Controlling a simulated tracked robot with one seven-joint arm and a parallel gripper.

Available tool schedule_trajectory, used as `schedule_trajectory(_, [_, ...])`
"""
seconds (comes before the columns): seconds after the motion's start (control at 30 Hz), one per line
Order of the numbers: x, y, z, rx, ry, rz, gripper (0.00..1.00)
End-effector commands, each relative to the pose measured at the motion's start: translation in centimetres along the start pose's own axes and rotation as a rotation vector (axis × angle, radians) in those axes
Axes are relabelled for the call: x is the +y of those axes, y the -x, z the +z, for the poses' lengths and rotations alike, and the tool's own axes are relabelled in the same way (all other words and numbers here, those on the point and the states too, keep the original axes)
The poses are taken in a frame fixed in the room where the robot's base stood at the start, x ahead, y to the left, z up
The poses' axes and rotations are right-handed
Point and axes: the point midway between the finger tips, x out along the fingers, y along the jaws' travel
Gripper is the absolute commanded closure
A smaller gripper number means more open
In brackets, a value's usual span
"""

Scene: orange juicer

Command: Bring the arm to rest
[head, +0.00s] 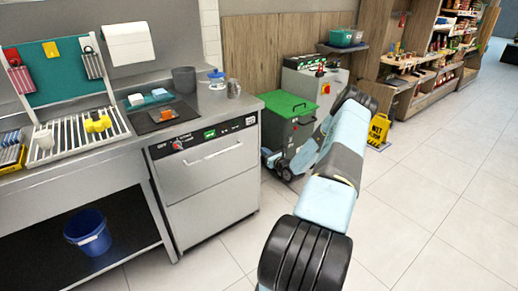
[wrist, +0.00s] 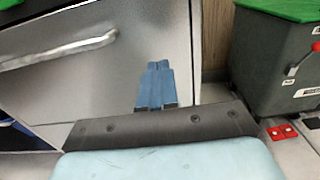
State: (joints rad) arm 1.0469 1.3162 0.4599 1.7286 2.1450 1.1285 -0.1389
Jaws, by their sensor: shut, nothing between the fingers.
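My gripper (wrist: 155,88) shows in the wrist view as two blue fingers side by side, tips together, with nothing between them. Beyond the fingers is the grey front of the steel under-counter appliance. In the head view my arm (head: 325,200) rises from the bottom centre, bends at its upper end and reaches back down towards the gap between this appliance and the green-lidded bin. The gripper's fingers cannot be made out clearly there.
The steel appliance (head: 212,170) stands left of my arm, its handle (wrist: 60,48) at upper left in the wrist view. The green-lidded grey bin (head: 283,118) stands behind the arm. A yellow floor sign (head: 378,130) is further back. Open tiled floor (head: 440,210) lies right.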

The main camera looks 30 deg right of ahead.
Motion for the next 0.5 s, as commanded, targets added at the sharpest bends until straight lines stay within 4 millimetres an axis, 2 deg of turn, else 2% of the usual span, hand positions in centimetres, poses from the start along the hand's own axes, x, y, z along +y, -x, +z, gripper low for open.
schedule_trajectory(0.1, [-0.1,1.8,0.0,0.0,0.0,-0.001,1.0])
schedule_trajectory(0.2, [-0.1,2.8,0.0,0.001,-0.001,-0.001,1.0])
schedule_trajectory(0.5, [-0.1,3.5,0.0,-0.001,0.0,-0.001,1.0])
